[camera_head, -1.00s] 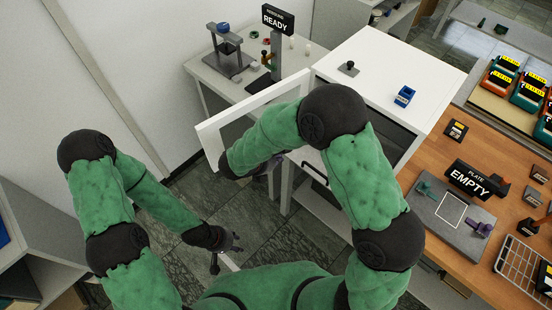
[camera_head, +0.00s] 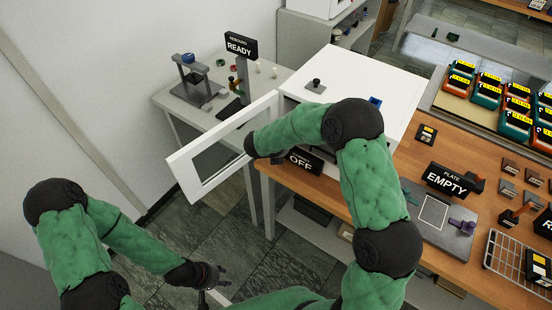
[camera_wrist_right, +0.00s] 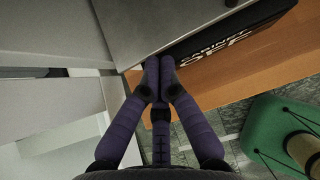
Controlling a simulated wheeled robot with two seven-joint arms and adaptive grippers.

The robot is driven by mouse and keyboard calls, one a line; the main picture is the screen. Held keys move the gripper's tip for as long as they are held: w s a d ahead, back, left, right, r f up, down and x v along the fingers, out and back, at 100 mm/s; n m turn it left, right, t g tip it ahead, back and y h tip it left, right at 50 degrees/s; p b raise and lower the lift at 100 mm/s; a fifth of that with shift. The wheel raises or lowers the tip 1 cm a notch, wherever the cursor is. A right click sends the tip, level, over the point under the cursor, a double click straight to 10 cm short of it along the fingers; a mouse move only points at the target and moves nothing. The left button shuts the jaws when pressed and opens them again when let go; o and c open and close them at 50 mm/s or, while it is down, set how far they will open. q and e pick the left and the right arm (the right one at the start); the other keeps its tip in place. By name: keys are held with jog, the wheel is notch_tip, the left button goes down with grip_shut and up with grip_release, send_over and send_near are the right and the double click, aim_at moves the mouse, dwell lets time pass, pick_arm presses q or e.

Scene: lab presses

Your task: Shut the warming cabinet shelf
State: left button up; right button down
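The warming cabinet (camera_head: 345,75) is a white box on the wooden bench. Its windowed white door (camera_head: 190,178) stands open to the left. My right forearm crosses the cabinet front and hides the opening, so I cannot make out the shelf in the head view. My right gripper (camera_wrist_right: 158,65) has its purple fingers together, with the tips at the edge of a grey panel (camera_wrist_right: 180,22); I cannot tell whether this is the shelf. Nothing shows between the fingers. My left gripper (camera_head: 217,279) is open and empty, low over the floor, away from the cabinet.
A black cabinet sign reading OFF (camera_head: 303,162) stands at the bench's front edge, close to my right gripper. A side table (camera_head: 170,103) with a small press is behind the door. A plate press (camera_head: 425,228) and several cartridges lie to the right.

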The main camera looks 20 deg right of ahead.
jog(key=shift+w+d, duration=0.7)
jog(key=shift+d, duration=0.2)
jog(key=shift+w+d, duration=0.7)
jog(key=shift+d, duration=0.2)
jog(key=shift+r, duration=0.1)
